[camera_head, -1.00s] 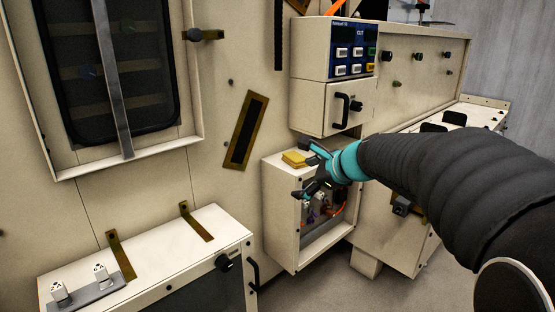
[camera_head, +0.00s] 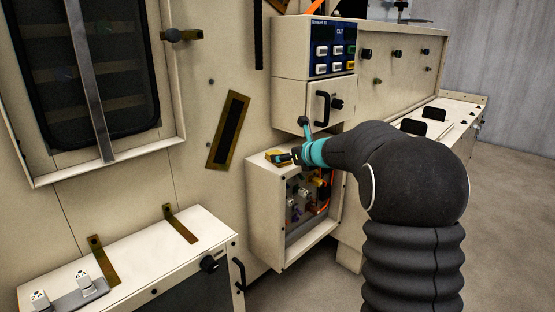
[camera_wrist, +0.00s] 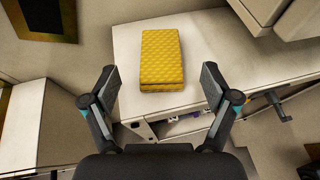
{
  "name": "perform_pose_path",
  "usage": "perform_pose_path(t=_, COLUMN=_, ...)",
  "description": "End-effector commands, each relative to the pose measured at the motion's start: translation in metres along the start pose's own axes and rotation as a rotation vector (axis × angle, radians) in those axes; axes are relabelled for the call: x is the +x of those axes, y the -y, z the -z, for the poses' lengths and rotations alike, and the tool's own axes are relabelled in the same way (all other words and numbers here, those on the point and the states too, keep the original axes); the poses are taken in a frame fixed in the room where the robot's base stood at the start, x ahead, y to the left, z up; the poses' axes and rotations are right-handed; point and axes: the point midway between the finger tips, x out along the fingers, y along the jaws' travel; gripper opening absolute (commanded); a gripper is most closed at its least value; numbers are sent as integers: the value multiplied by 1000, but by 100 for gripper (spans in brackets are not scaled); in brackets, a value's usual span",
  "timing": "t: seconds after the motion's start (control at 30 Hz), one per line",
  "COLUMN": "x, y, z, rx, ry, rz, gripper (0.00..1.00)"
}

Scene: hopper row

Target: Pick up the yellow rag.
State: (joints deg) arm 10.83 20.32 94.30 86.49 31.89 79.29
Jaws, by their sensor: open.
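The yellow rag (camera_wrist: 161,57) is a folded, quilted block lying flat on top of a cream open-fronted box (camera_wrist: 205,38). In the wrist view it sits just beyond and between my open fingertips (camera_wrist: 160,78), a little nearer the left one. Nothing is held between the fingers. In the head view the rag (camera_head: 272,154) is partly hidden behind my gripper (camera_head: 291,141), which is at the top of the box. I cannot tell the exact height of the fingers above the rag.
A cream cabinet with a black handle (camera_head: 322,107) and a blue button panel (camera_head: 335,47) is close above and right of the box. The box's open front shows connectors and orange cable. A lower cabinet (camera_head: 140,262) with two sockets stands at front left.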

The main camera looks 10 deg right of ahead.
Motion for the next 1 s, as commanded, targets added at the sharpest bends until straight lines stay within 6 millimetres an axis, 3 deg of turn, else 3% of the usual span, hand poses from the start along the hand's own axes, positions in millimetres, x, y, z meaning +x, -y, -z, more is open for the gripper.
perform_pose_path(t=0.17, x=10, y=0, z=0, rx=-1, ry=0, rz=-1, gripper=86)
perform_pose_path(t=0.5, x=52, y=0, z=0, rx=-2, ry=0, rz=-2, gripper=86)
perform_pose_path(t=0.8, x=57, y=1, z=1, rx=-1, ry=0, rz=0, gripper=86)
perform_pose_path(t=0.83, x=57, y=1, z=1, rx=-1, ry=0, rz=0, gripper=84)
perform_pose_path(t=1.0, x=57, y=0, z=1, rx=-1, ry=1, rz=0, gripper=41)
